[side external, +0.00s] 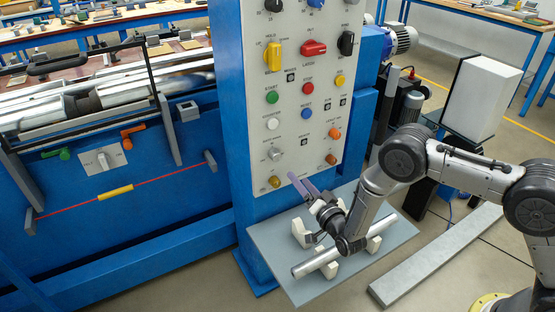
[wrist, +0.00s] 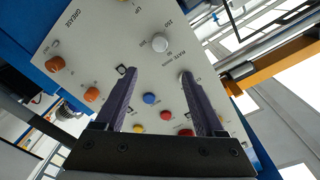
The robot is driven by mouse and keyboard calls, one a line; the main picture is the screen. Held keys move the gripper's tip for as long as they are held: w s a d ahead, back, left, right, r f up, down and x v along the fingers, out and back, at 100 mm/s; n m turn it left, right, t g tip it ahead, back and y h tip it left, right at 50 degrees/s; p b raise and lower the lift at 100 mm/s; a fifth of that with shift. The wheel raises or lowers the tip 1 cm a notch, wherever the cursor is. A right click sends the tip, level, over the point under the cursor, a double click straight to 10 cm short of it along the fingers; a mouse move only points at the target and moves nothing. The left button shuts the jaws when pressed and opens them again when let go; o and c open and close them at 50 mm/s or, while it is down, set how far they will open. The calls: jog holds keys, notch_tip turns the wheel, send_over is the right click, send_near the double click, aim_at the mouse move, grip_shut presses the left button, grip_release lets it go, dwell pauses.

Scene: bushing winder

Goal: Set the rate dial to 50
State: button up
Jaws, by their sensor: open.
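The rate dial (side external: 275,154) is a small grey knob low on the left of the pale control panel. Its setting is too small to read. In the wrist view the grey dial (wrist: 160,42) sits beyond the gap between my fingertips, with the word RATE printed beside it. My gripper (side external: 300,178) is open and empty, its purple fingers pointing up at the panel's lower edge, below and to the right of the dial. The fingers also show in the wrist view (wrist: 160,76), apart from the dial.
A white button (side external: 273,123) sits above the dial, and an ochre knob (side external: 274,181) below it. Brown (side external: 331,159) and orange (side external: 334,133) knobs are to the right. Below my gripper, a grey shelf (side external: 278,262) holds a metal bar (side external: 313,263) on pale blocks.

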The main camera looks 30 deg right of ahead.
aim_at(277, 159)
jog(key=w, duration=1.3)
jog(key=shift+w+f, duration=0.25)
jog(key=shift+f, duration=0.15)
jog(key=shift+a, duration=0.1)
grip_shut()
